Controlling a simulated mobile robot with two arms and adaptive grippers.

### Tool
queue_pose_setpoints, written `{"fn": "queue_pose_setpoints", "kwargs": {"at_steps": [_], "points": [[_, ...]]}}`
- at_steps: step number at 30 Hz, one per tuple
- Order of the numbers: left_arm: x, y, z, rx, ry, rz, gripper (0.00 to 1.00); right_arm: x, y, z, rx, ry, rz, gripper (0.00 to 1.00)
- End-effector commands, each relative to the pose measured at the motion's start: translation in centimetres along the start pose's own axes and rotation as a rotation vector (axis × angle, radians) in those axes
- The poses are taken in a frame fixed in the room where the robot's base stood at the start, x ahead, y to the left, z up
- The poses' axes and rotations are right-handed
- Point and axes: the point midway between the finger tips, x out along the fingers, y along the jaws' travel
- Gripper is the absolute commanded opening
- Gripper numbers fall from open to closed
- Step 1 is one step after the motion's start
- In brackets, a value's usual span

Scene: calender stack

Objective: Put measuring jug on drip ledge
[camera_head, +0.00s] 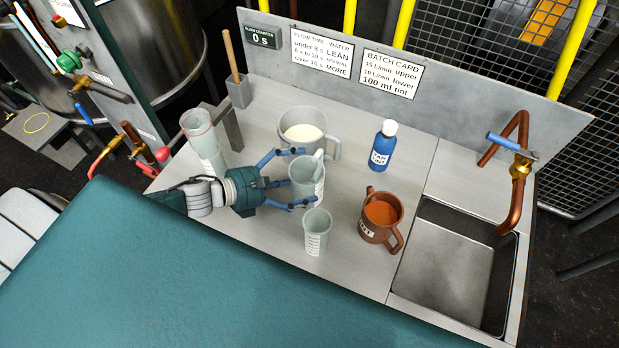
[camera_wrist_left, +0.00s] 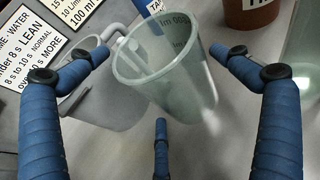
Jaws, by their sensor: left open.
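A clear, grey-tinted measuring jug (camera_head: 308,182) stands upright on the steel bench, in front of my left gripper (camera_head: 303,176). The gripper is open, its blue fingers reaching to either side of the jug. In the left wrist view the jug (camera_wrist_left: 165,75), with volume marks near its rim, lies between the spread fingers, with gaps visible beside it. A small grey ledge with a yellow ring (camera_head: 37,122), which looks like the drip ledge, sits at the far left below the taps. My right gripper is not in view.
A smaller graduated cup (camera_head: 316,236) stands close to the lower finger. A grey mug (camera_head: 309,119) with pale liquid is behind the jug; a blue bottle (camera_head: 383,146), brown jug (camera_head: 379,217) and sink (camera_head: 450,265) are right. A tall clear cylinder (camera_head: 204,148) stands left.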

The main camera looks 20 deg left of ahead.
Motion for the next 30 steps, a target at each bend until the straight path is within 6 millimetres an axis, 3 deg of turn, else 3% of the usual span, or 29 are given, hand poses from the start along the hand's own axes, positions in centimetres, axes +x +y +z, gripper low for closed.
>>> {"fn": "queue_pose_setpoints", "kwargs": {"at_steps": [6, 14, 15, 21, 23, 30], "points": [[2.5, 0.1, 0.2, -0.001, -0.002, 0.0, 1.0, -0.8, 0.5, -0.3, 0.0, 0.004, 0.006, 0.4], [2.9, 0.0, 0.0, 0.0, 0.0, -0.001, 1.0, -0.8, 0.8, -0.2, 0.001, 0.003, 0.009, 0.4], [2.9, 0.0, 0.0, 0.0, 0.0, -0.001, 0.98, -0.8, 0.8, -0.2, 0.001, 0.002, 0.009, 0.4], [2.9, 0.0, 0.0, 0.0, 0.001, -0.001, 0.62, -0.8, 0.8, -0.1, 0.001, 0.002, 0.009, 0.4], [2.9, 0.0, 0.0, 0.0, 0.0, -0.001, 0.57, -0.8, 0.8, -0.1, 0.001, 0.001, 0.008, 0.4], [2.8, 0.0, 0.1, 0.0, 0.0, -0.002, 0.57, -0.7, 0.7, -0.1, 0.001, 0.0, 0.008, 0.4]]}}
